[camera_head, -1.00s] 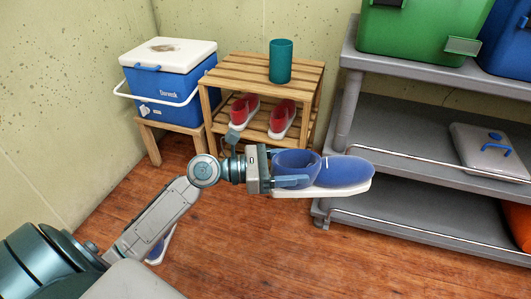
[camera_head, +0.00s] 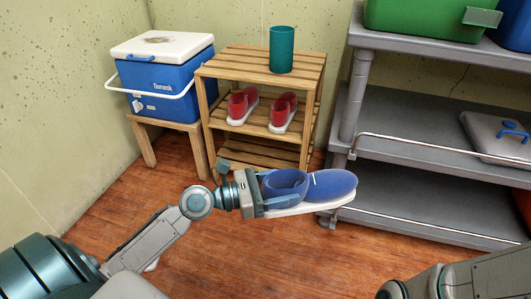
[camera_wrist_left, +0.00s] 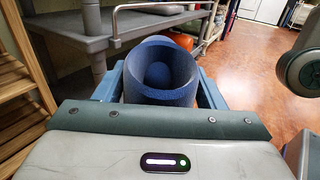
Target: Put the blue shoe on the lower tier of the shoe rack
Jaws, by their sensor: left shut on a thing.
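The blue shoe (camera_head: 330,186) with a white sole is held level in the air, toe pointing right, in front of the shoe rack. My left gripper (camera_head: 268,193) is shut on its heel end. The left wrist view shows the blue heel opening (camera_wrist_left: 160,75) between the two fingers. The wooden shoe rack (camera_head: 232,62) stands behind the gripper. Its lower tier (camera_head: 262,153) is bare where it shows; the arm and shoe stand in front of its near side. Two red shoes (camera_head: 241,105) sit on the tier above. My right gripper is out of view.
A teal cup (camera_head: 282,50) stands on the rack's top. A blue cooler (camera_head: 170,80) on a wooden stool is left of the rack. A grey shelf unit (camera_head: 405,120) with a front rail is close on the right.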

